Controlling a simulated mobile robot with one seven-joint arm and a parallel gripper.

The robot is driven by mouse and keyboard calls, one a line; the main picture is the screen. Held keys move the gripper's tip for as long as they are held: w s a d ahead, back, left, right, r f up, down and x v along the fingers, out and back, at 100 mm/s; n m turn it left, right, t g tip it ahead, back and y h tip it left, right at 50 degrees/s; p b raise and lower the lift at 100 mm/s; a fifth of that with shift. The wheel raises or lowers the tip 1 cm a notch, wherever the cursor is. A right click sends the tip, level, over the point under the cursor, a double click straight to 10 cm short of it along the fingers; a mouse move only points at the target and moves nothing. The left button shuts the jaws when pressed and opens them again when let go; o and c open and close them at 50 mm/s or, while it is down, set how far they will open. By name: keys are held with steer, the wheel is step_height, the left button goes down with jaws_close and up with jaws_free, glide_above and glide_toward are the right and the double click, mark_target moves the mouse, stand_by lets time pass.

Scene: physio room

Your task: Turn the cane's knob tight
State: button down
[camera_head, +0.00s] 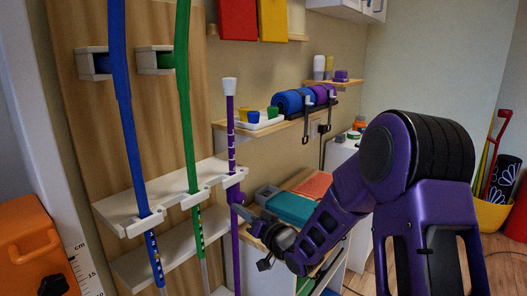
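A purple cane (231,130) with a white top stands upright at the right end of a white slotted rack (135,208). A small purple knob or collar (237,194) shows on its shaft just below the rack's edge. A blue cane (123,120) and a green cane (187,110) stand in the rack to the left.
A shelf (290,122) behind holds blue and purple rolls and a white tray with small cups. Below it, a low unit carries teal (290,208) and orange folded items near my arm. An orange case (30,245) stands at lower left. A yellow bucket (492,215) stands far right.

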steer(key=shift+s+a+f, duration=0.1)
stand_by(0.3)
steer(key=v, duration=0.6)
stand_by(0.3)
steer(key=shift+s+a+f, duration=0.1)
steer(key=shift+a, duration=0.05)
